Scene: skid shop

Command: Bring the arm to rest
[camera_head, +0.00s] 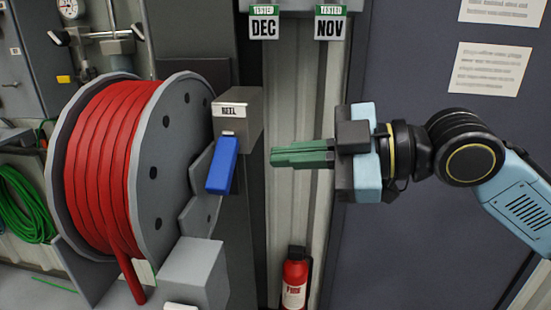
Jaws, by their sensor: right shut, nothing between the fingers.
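My right arm comes in from the right, at mid height in the head view. Its right gripper (274,158) points left with its green fingers closed together and nothing between them. The fingertips are apart from the blue lever (222,165), a short way to its right. The lever hangs tilted below the grey box marked REEL (236,115). My left gripper is not in view.
A large reel of red hose (100,160) with a grey flange stands on the left. A grey block (195,272) is below the lever. A red fire extinguisher (295,278) stands low in the middle. DEC and NOV tags (264,25) hang above. A dark panel (420,240) is behind my arm.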

